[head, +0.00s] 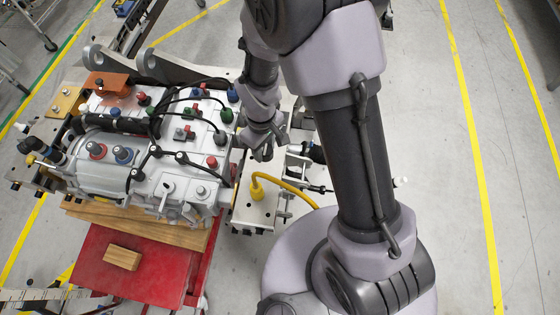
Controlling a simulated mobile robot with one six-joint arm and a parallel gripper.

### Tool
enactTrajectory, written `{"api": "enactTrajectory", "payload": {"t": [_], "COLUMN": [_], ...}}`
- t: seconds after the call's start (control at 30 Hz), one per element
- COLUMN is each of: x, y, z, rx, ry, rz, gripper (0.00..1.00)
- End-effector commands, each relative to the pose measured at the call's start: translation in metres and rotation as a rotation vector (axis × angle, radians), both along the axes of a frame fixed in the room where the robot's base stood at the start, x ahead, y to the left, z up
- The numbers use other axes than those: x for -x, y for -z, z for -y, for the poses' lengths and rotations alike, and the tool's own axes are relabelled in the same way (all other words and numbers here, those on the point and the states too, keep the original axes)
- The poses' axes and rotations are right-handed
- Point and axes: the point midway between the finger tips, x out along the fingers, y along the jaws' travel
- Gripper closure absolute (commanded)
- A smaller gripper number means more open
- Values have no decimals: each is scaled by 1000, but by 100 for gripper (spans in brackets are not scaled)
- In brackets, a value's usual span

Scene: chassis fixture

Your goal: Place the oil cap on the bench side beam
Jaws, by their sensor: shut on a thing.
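My gripper (262,153) points down at the right side of the engine block (150,165), above the metal bracket area. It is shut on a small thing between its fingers. The fingers and my wrist hide most of that thing, so its colour and shape cannot be made out; I take it to be the oil cap. A red bench (115,275) stands below the engine, and its red side beam (208,258) shows at the right edge, apart from my gripper.
A yellow plug and hose (257,190) stand on a metal plate (262,213) just below my gripper. A wooden block (123,257) lies on the red bench top. Several caps and black cables cover the engine. Grey floor is clear to the right.

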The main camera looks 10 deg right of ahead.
Motion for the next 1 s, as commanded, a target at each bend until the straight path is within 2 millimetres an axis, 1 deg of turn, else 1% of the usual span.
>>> {"api": "enactTrajectory", "payload": {"t": [0.03, 0.17, 0.33, 0.4, 0.57, 0.7, 0.73, 0.8, 0.83, 1.0], "x": [1, 0, 1, 0, 0, 0, 0, 0, 0, 0], "y": [17, 35, 66, 71, 68, 73, 72, 72, 71, 71], "z": [0, 0, 0, 0, -1, -1, -1, -1, -1, -1], "rx": [1, 1, 1, 0, 0, 0, 0, 0, 0, 0], "ry": [-2, -1, -1, -1, -1, -1, -1, -1, -1, -1], "rz": [-3, -1, -2, 0, 1, 1, 1, 1, 1, 1], "gripper": [100, 100, 100, 100, 100, 100, 59, 45, 41, 41]}}
